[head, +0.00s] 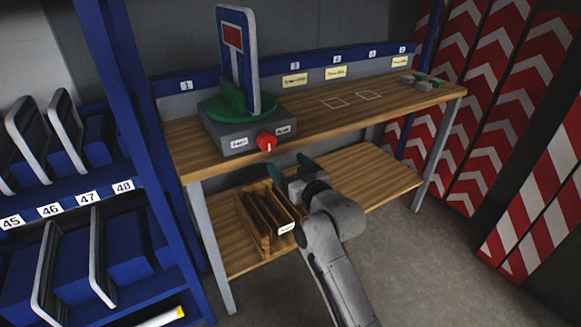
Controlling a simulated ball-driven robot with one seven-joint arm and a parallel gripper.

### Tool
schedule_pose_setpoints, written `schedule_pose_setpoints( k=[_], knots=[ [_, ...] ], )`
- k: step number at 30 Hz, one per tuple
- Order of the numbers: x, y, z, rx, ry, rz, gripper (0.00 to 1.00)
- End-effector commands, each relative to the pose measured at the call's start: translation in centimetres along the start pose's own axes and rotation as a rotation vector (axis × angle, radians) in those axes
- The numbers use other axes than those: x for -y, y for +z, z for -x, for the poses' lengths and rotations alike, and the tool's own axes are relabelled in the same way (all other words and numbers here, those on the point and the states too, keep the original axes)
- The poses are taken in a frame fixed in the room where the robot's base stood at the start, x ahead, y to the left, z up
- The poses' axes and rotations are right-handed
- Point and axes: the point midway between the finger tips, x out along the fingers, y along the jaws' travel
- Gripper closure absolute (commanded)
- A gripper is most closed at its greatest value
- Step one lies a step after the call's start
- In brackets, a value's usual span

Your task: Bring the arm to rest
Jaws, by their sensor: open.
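My gripper (288,171) is open, with its two dark green fingers apart and nothing visible between them. It is in the middle of the head view, in front of the table's edge and above the lower shelf. My grey arm reaches up to it from the bottom of the picture. A blue and white road sign (238,50) with a red bar stands upright on a green turntable (215,108). The turntable sits on a grey box (231,138) with a red knob (266,141) on its front, left of my gripper.
The wooden table (340,112) has two outlined squares and small grey-green items (422,82) at its far right. A wooden slotted crate (250,226) stands on the lower shelf (360,180). Blue racks (65,190) with signs stand at left. Red-white chevron boards (475,110) lean at right.

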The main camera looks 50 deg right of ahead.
Motion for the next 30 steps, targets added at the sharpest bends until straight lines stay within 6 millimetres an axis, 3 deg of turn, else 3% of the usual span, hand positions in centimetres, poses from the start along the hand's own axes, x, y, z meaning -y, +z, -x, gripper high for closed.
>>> schedule_pose_setpoints(
  k=[23,26,30],
  knots=[
    [0.5,0.4,0.9,0.03,-0.011,-0.002,0.2],
    [2.4,2.3,2.6,0.144,-0.047,-0.005,0.2],
    [6.1,6.8,8.0,0.43,-0.126,0.002,0.2]
  ],
)
